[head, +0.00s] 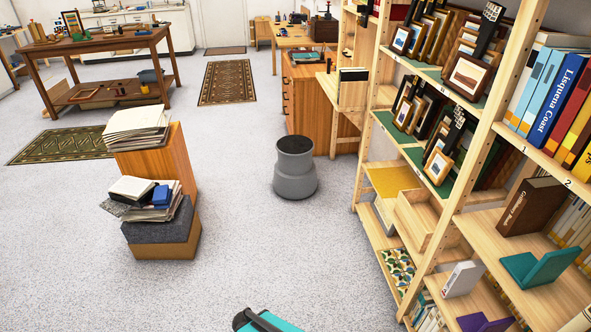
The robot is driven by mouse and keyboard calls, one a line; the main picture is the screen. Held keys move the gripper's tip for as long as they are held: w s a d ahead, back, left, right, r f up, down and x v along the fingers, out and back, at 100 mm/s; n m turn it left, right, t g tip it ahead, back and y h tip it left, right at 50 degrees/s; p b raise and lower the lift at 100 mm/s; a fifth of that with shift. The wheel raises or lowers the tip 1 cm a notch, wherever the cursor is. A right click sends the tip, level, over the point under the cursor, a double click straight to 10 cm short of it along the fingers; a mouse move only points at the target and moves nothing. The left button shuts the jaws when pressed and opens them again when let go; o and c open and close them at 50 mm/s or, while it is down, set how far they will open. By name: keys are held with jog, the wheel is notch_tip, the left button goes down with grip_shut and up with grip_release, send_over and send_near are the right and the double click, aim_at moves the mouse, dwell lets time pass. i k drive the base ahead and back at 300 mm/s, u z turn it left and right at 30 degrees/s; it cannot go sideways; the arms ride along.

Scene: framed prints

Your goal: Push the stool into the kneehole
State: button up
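The only stool-like thing I see is a grey, round, stepped piece (295,168) with a narrower top, standing upright on the open floor in the middle of the head view. Just behind it and to its right is a wooden desk (327,85) with an orange-brown drawer unit (304,100). An opening that looks like the kneehole (344,128) lies under the desk top, between the drawer unit and the tall shelving. Its inside is largely hidden. The stool is outside it, apart from the desk.
Tall wooden shelving (448,215) with books and framed prints fills the right side. Orange-brown boxes (158,160) with paper stacks stand on the left. A worktable (100,42) and patterned rugs (227,82) lie further back. Speckled floor (235,215) around the stool is clear.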

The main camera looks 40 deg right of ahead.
aim_at(294, 177)
jog(key=z, duration=0.7)
jog(key=i, duration=3.05)
